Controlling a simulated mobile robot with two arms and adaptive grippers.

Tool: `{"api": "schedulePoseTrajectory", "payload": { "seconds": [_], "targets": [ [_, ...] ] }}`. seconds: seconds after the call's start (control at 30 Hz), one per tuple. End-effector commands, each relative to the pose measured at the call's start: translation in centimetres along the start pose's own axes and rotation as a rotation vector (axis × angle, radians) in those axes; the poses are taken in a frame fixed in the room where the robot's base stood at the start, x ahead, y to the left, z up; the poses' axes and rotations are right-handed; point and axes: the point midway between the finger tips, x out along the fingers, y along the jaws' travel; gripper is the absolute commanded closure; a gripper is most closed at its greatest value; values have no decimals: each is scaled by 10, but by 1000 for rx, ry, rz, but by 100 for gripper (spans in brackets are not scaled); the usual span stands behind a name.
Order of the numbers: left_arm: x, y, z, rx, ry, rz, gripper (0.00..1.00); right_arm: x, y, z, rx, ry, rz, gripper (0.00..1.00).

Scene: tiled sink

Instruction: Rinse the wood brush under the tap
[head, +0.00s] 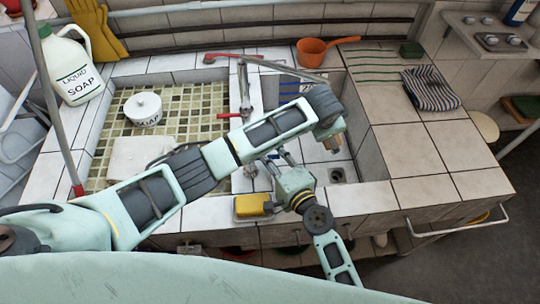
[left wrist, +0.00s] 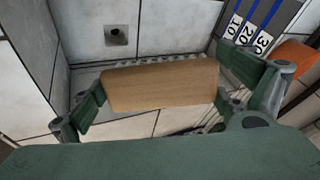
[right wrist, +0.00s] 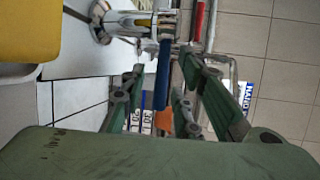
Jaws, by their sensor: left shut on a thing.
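The wood brush (left wrist: 160,85) shows as a plain brown block in the left wrist view, held crosswise between the fingers of my left gripper (left wrist: 156,80) above the sink basin. In the head view my left arm reaches across to the right basin, its gripper (head: 333,146) pointing down; the arm hides most of the brush. The tap (head: 245,88) stands between the two basins, with a red handle (head: 230,115) and a blue handle (right wrist: 163,75). My right gripper (right wrist: 161,64) is open, with its fingers either side of the blue handle. I see no water stream.
A yellow sponge (head: 252,206) lies on the front ledge left of my right gripper. The left basin holds a round white soap pot (head: 143,109). An orange pan (head: 312,51) and a striped cloth (head: 431,89) lie at the back and right. A drain (left wrist: 117,35) shows below the brush.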

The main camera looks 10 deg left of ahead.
Motion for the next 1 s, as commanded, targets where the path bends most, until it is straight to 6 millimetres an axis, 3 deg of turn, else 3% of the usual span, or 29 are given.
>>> {"api": "schedulePoseTrajectory", "payload": {
  "seconds": [0.3, 0.63, 1.0],
  "targets": [
    [0, 0, -1, 0, 1, 0, 31, 2, 0, 0, -1, 0, 0, 71],
    [0, 0, 0, 0, 1, 0, 31, 2, 0, 0, -1, 1, 1, 100],
    [0, 0, 0, 0, 1, 0, 31, 2, 2, 0, -3, 0, 3, 100]
  ]
}}
